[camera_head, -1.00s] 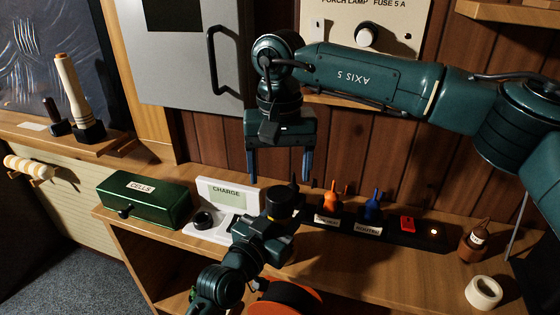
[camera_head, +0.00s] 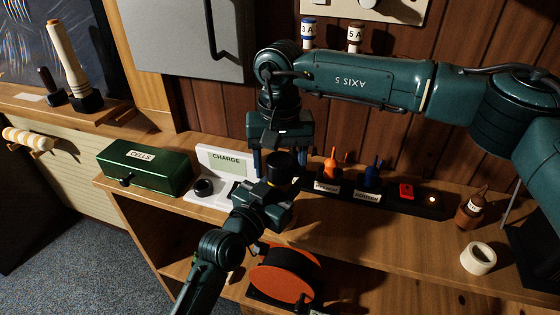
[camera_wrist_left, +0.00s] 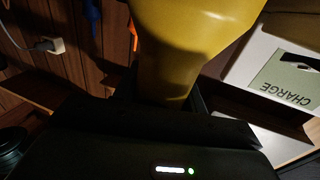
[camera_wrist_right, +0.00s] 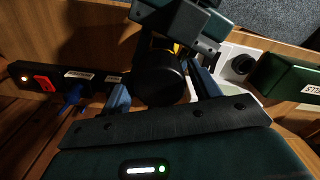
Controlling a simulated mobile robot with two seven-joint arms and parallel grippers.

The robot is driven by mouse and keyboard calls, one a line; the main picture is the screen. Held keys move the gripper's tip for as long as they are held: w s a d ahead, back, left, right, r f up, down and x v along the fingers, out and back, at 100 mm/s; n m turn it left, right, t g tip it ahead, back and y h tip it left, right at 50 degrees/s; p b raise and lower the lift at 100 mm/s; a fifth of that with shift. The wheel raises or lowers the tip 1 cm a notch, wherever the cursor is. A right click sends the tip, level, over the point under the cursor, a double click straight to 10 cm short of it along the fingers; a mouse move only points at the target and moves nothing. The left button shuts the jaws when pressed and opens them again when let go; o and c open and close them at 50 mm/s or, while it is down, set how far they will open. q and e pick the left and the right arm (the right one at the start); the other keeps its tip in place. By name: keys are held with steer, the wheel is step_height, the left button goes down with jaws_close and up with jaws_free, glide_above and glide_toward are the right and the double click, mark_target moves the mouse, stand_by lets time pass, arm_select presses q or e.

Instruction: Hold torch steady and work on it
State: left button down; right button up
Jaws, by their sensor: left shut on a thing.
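The torch has a yellow body (camera_wrist_left: 190,35) and a round black end (camera_head: 281,166). My left gripper (camera_head: 264,198) is shut on its body and holds it above the shelf, in front of the charger; the yellow body fills the top of the left wrist view. My right gripper (camera_head: 278,158) comes down from above, behind the torch's black end. In the right wrist view its two blue fingers (camera_wrist_right: 162,92) stand apart, with the black end (camera_wrist_right: 160,78) between them in the picture. I cannot tell whether they touch it.
A white charger (camera_head: 222,160) and a green CELLS box (camera_head: 148,168) stand left on the shelf. A black rack (camera_head: 428,207) holds orange (camera_head: 331,168) and blue (camera_head: 372,177) tools. A brown bottle (camera_head: 470,211) and tape roll (camera_head: 478,258) are right; an orange reel (camera_head: 285,275) sits below.

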steer(key=c, duration=0.7)
steer(key=m, duration=1.9)
steer(key=shift+m, duration=0.3)
steer(key=o, duration=1.1)
steer(key=shift+s, duration=0.1)
